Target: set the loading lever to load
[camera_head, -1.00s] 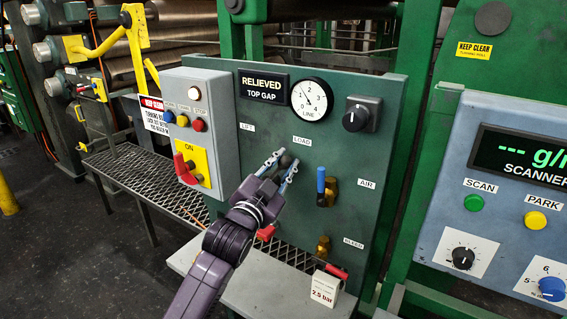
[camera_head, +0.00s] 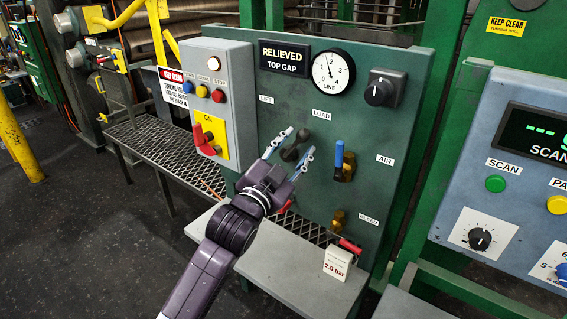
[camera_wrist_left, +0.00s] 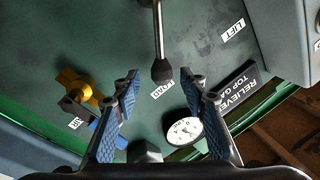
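The loading lever is a dark rod with a black ball knob (camera_head: 290,154) on the green panel, below and between the LIFT label (camera_head: 266,99) and the LOAD label (camera_head: 321,115). In the left wrist view its knob (camera_wrist_left: 162,70) hangs between the fingertips near the LOAD label (camera_wrist_left: 162,90), with gaps on both sides. My left gripper (camera_head: 300,141) is open at the lever, fingers on either side of the knob; it also shows in the wrist view (camera_wrist_left: 159,76). The sign (camera_head: 284,60) reads RELIEVED, TOP GAP. My right gripper is out of view.
A blue-handled AIR valve (camera_head: 340,157) sticks out right of the lever, with a brass BLEED valve (camera_head: 338,220) below. A grey button box (camera_head: 216,105) with a red switch stands left. A line gauge (camera_head: 333,72) and black dial (camera_head: 380,92) sit above. A grey shelf (camera_head: 285,282) lies below.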

